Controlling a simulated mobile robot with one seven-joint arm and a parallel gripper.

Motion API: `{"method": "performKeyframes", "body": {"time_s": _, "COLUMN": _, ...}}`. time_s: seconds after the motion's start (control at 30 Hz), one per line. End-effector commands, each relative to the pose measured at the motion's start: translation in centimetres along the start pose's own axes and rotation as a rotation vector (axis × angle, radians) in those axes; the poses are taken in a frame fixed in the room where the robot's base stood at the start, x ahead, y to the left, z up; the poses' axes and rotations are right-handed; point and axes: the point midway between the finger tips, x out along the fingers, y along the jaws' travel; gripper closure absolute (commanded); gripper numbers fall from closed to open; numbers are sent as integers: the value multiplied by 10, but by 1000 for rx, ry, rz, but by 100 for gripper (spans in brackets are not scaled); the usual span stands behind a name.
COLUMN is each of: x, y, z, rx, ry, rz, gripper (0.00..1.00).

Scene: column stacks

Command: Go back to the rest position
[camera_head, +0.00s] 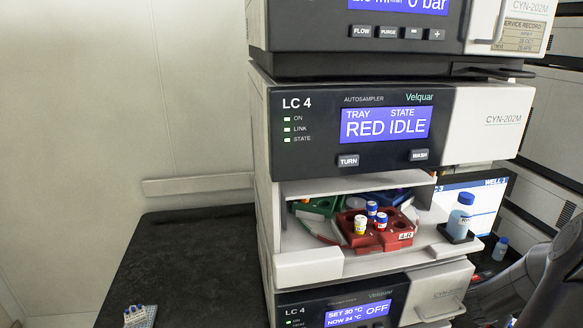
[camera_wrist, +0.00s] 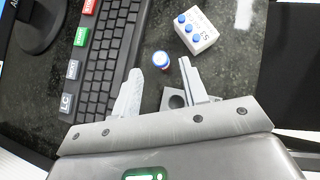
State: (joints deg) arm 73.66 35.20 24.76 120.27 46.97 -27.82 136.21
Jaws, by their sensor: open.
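My gripper (camera_wrist: 160,70) shows in the wrist view with its two fingers spread apart and nothing held between them. Beyond the fingertips a blue-capped vial (camera_wrist: 160,59) stands on the dark worktop, seen from above. A small grey block with a round hole (camera_wrist: 176,99) lies partly behind the right finger. In the head view only my grey arm shows at the lower right; the gripper itself is out of that picture.
In the wrist view a keyboard (camera_wrist: 103,50) and a white box with blue caps (camera_wrist: 196,31) flank the vial. The head view shows the LC 4 autosampler (camera_head: 350,128), a red tray section (camera_head: 390,238) with several vials, and a blue bottle (camera_head: 460,215). The left worktop (camera_head: 190,265) is mostly clear.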

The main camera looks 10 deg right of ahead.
Motion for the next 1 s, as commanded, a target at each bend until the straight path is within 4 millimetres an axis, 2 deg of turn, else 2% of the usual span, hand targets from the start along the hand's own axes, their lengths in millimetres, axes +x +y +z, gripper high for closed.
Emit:
{"method": "performKeyframes", "body": {"time_s": 0.07, "x": -4, "y": -4, "z": 15, "rx": -22, "ry": -18, "rz": -3, "gripper": 60}}
{"method": "performKeyframes", "body": {"time_s": 0.17, "x": -16, "y": -11, "z": 49, "rx": -100, "ry": -56, "rz": -2, "gripper": 60}}
{"method": "performKeyframes", "body": {"time_s": 0.23, "x": -34, "y": -10, "z": 77, "rx": -214, "ry": -86, "rz": 15, "gripper": 60}}
{"method": "performKeyframes", "body": {"time_s": 0.3, "x": -58, "y": -1, "z": 98, "rx": -373, "ry": -109, "rz": 46, "gripper": 60}}
{"method": "performKeyframes", "body": {"time_s": 0.5, "x": -132, "y": 21, "z": 142, "rx": -818, "ry": -172, "rz": 119, "gripper": 60}}
{"method": "performKeyframes", "body": {"time_s": 0.67, "x": -199, "y": 30, "z": 166, "rx": -1160, "ry": -230, "rz": 161, "gripper": 60}}
{"method": "performKeyframes", "body": {"time_s": 0.8, "x": -263, "y": 29, "z": 179, "rx": -1458, "ry": -287, "rz": 189, "gripper": 60}}
{"method": "performKeyframes", "body": {"time_s": 0.93, "x": -318, "y": 20, "z": 181, "rx": -1719, "ry": -337, "rz": 210, "gripper": 60}}
{"method": "performKeyframes", "body": {"time_s": 1.0, "x": -343, "y": 13, "z": 173, "rx": -1891, "ry": -353, "rz": 222, "gripper": 60}}
